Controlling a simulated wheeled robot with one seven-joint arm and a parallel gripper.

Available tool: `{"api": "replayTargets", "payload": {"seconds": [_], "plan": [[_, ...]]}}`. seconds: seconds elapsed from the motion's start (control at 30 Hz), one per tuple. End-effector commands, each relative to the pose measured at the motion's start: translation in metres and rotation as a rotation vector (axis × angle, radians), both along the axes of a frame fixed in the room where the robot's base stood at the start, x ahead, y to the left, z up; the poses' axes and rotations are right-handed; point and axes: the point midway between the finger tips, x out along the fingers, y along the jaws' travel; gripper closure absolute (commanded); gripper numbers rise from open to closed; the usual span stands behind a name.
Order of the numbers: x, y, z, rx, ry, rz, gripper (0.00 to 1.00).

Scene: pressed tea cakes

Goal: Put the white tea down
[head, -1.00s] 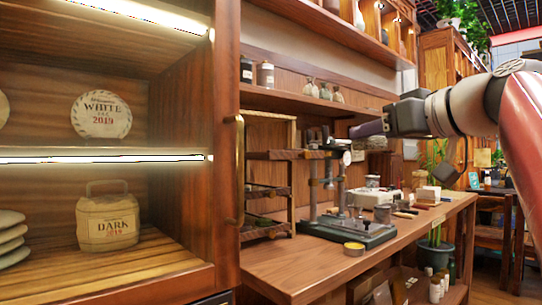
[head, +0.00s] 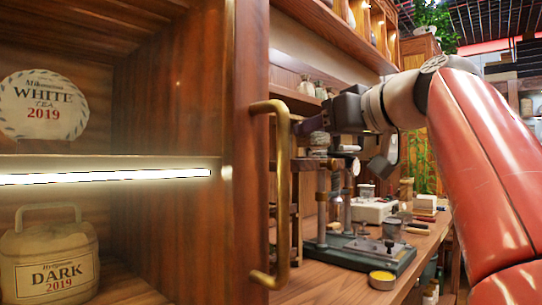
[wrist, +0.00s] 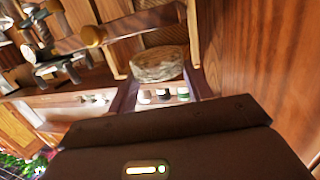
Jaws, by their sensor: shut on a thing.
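My gripper (wrist: 160,93) is shut on a round, mottled, pale brown tea cake (wrist: 158,64), held edge-on between its two dark fingers in the wrist view. No label shows on this cake. In the head view my gripper (head: 308,124) is just right of the cabinet's brass handle, which partly covers it, and the held cake cannot be made out. A wrapped package marked DARK 2019 (head: 48,262) stands on the lower shelf.
The upper shelf is bare right of the white cake. The cabinet's wooden side (head: 245,90) and brass handle (head: 277,190) stand between the shelves and my gripper. The workbench (head: 320,289) at right holds a press stand (head: 365,252), a yellow tin (head: 382,280) and small jars.

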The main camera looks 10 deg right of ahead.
Motion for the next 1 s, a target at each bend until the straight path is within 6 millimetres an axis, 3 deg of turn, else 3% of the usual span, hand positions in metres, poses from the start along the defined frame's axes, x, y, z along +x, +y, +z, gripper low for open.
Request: {"api": "replayTargets", "payload": {"seconds": [0.3, 0.5, 0.73, 1.0], "plan": [[0.082, 0.038, 0.003, 0.000, 0.003, 0.006, 0.79], [0.121, 0.057, 0.003, 0.000, 0.001, 0.005, 0.79], [0.134, 0.063, -0.003, 0.000, 0.001, 0.002, 0.79], [0.133, 0.062, -0.034, 0.001, 0.000, 0.000, 0.79]]}}
